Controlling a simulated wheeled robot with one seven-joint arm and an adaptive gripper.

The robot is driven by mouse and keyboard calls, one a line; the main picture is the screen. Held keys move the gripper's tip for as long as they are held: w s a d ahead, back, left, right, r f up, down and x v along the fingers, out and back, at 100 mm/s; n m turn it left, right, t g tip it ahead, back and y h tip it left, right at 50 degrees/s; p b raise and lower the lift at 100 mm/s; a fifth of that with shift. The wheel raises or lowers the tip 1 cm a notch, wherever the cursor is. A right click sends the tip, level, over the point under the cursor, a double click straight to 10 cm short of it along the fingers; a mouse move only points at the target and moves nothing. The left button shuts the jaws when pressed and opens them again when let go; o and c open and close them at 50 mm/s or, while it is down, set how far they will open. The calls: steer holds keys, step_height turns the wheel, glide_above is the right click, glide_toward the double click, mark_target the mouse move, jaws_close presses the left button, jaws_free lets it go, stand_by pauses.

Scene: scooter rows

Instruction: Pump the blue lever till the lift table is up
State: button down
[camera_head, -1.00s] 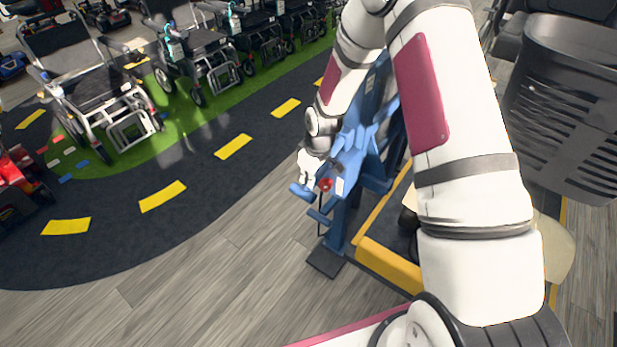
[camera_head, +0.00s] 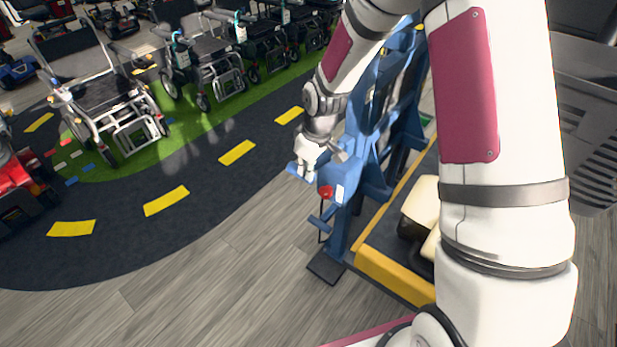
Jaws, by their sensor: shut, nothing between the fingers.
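The blue lift table frame (camera_head: 372,150) stands right of the middle, with a red knob (camera_head: 326,192) on its front and a blue lever-like bar (camera_head: 294,171) sticking out to the left. A lower blue pedal-like bar (camera_head: 318,223) shows beneath. My gripper (camera_head: 302,172) is at the bar's end, just above and left of the red knob. It is shut with nothing between its fingers. Whether it touches the bar cannot be told. The yellow-edged platform (camera_head: 393,277) lies low at the right, partly hidden by my arm.
A dark path (camera_head: 125,190) with yellow dashes curves across the left. A wheelchair (camera_head: 107,98) and several walkers (camera_head: 208,62) stand on green turf behind it. A red scooter (camera_head: 22,185) is at the left edge. The grey wood floor (camera_head: 215,285) in front is clear.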

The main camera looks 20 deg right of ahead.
steer(key=shift+s+a+r, duration=0.1)
steer(key=shift+s+r, duration=0.1)
steer(key=shift+r, duration=0.35)
steer(key=shift+s+a+r, duration=0.1)
steer(key=shift+s+r, duration=0.1)
steer(key=shift+r, duration=0.35)
